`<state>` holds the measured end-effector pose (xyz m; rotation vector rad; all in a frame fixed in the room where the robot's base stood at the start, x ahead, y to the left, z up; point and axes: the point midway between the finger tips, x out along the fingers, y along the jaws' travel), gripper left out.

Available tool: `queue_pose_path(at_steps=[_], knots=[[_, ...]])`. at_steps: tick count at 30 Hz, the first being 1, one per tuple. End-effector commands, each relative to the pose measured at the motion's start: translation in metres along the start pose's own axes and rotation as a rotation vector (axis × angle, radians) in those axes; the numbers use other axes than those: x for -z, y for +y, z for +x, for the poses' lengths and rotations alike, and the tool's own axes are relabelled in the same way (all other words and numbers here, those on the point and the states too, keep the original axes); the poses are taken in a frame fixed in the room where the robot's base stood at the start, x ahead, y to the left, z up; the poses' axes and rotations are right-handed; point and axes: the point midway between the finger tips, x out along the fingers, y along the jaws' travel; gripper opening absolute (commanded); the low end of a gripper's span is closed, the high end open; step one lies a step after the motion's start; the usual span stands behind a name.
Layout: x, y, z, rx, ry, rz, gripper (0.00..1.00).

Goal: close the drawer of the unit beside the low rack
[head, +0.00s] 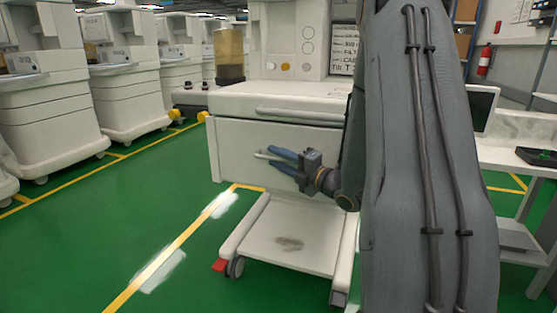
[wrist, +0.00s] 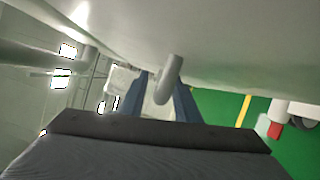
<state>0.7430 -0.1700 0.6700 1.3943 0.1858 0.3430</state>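A white unit (head: 270,103) stands in the middle of the head view. Its wide drawer (head: 236,146) has a plain front below the worktop; how far out it stands is hard to tell. My gripper (head: 277,157) is at the drawer front, with its blue fingers beside the pale bar handle (head: 261,155). In the wrist view the rounded grey handle (wrist: 168,80) lies between the two fingers, which are apart with a visible gap on the left. My arm hides the unit's right side. I cannot pick out the low rack with certainty.
A low white shelf on casters (head: 290,243) sits under the drawer. More white carts (head: 45,110) line the left. A white table (head: 520,157) stands at right. The green floor (head: 100,220) at left is clear.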

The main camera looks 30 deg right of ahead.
Motion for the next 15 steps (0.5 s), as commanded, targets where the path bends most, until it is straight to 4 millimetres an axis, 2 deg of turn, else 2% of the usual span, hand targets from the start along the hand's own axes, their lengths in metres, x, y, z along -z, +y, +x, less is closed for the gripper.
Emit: queue_pose_path(at_steps=[9, 15], knots=[[0.002, 0.001, -0.002, -0.001, 0.004, 0.001, 0.29], [0.000, 0.001, -0.027, 0.002, -0.001, 0.003, 0.29]])
